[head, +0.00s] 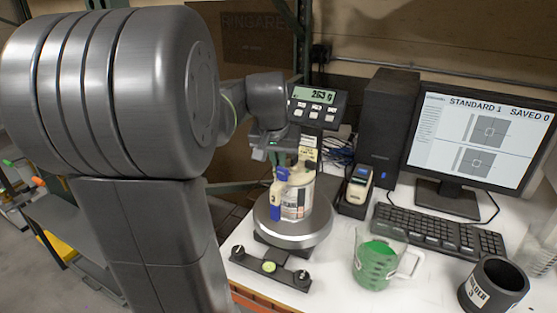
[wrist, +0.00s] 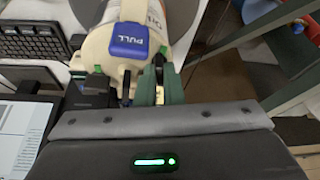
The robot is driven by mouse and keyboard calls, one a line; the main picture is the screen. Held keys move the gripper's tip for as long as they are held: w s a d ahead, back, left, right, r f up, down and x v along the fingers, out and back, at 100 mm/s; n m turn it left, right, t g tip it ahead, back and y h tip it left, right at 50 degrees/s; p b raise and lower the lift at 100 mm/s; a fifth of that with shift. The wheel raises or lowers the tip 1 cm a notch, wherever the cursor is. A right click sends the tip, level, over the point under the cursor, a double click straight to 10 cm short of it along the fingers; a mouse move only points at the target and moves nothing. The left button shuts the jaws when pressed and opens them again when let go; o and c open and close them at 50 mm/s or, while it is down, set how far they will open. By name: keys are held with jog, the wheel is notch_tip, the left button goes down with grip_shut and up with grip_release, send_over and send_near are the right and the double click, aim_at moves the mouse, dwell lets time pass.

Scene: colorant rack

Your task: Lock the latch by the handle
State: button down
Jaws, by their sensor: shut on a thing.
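A cream container (head: 295,204) with blue parts stands on the round pan of a scale (head: 318,233) in the head view. In the wrist view, the container (wrist: 98,45) fills the top middle. Its blue latch (wrist: 128,40), marked PULL, faces the wrist camera. My gripper (wrist: 146,86) has green and dark fingers right beside the container, just below the latch. The fingers are shut on what looks like the container's handle, mostly hidden between them. In the head view, my gripper (head: 287,148) is at the container's top; its fingertips are hard to make out.
The scale's display (head: 313,96) stands behind the container. A beaker of green liquid (head: 376,263) and a dark mug (head: 492,287) are at the front right. A keyboard (head: 440,230), monitor (head: 478,139) and small device (head: 357,190) stand right. A level bar (head: 270,268) lies in front.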

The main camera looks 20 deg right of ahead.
jog(key=shift+m, duration=0.8)
jog(key=c, duration=1.8)
grip_release()
jog(key=shift+a+r, duration=0.1)
jog(key=v, duration=0.6)
jog(key=b+v, duration=0.1)
jog(key=v, duration=0.6)
jog(key=shift+w+a+r, duration=0.15)
jog(key=shift+a+r, duration=0.15)
jog(key=shift+f, duration=0.1)
